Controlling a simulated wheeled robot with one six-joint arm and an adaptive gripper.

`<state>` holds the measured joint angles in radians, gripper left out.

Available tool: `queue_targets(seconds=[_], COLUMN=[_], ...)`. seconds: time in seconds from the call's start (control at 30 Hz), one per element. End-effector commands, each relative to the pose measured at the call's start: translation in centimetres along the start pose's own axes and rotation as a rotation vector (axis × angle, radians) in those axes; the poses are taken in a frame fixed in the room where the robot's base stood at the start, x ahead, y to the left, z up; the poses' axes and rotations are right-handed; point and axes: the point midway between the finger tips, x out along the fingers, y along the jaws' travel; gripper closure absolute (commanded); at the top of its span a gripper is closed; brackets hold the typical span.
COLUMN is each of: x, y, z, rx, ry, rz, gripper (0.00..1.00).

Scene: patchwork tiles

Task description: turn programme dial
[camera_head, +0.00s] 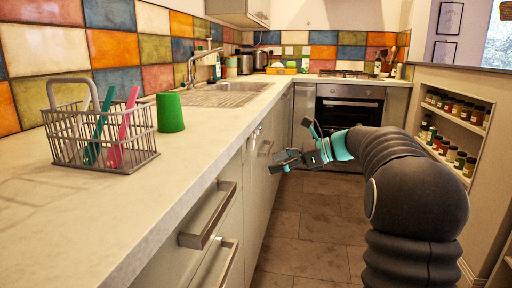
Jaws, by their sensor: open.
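My gripper (292,144) is in the aisle in front of the left row of units. Its dark fingers are spread apart, with nothing seen between them, and they point left towards the unit fronts. The lower finger is close to the front near a bar handle (265,148); I cannot tell if they touch. An appliance-like front with a small panel (254,133) sits under the worktop there. The programme dial is too small to make out for certain. The oven (349,113) at the back also has a control strip.
The worktop (215,128) runs along the left, with a wire rack (100,140), a green cup (170,112) and a sink (225,88). Drawer handles (208,216) stick out below. A shelf of jars (455,118) stands right. The tiled floor (290,225) is clear.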

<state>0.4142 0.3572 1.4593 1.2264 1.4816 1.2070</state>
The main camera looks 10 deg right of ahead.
Motion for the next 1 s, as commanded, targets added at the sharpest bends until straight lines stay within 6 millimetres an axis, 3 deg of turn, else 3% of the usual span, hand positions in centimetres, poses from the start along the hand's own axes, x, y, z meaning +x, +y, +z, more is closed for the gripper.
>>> queue_targets(seconds=[0.03,0.2,0.3,0.47,0.67,1.0], x=[-0.7,-3.2,-4.4,-5.2,-3.6,2.3], y=[-2.2,-7.2,-8.9,-10.1,-10.3,-10.8], z=[-0.8,-2.1,-2.8,-3.2,-2.6,-0.5], rx=[0.069,0.248,0.311,0.357,0.363,0.362], ry=[-0.057,-0.232,-0.301,-0.354,-0.361,-0.360], rz=[-0.012,-0.026,-0.025,-0.021,-0.017,-0.018], gripper=[0.38,0.38,0.38,0.38,0.38,0.38])
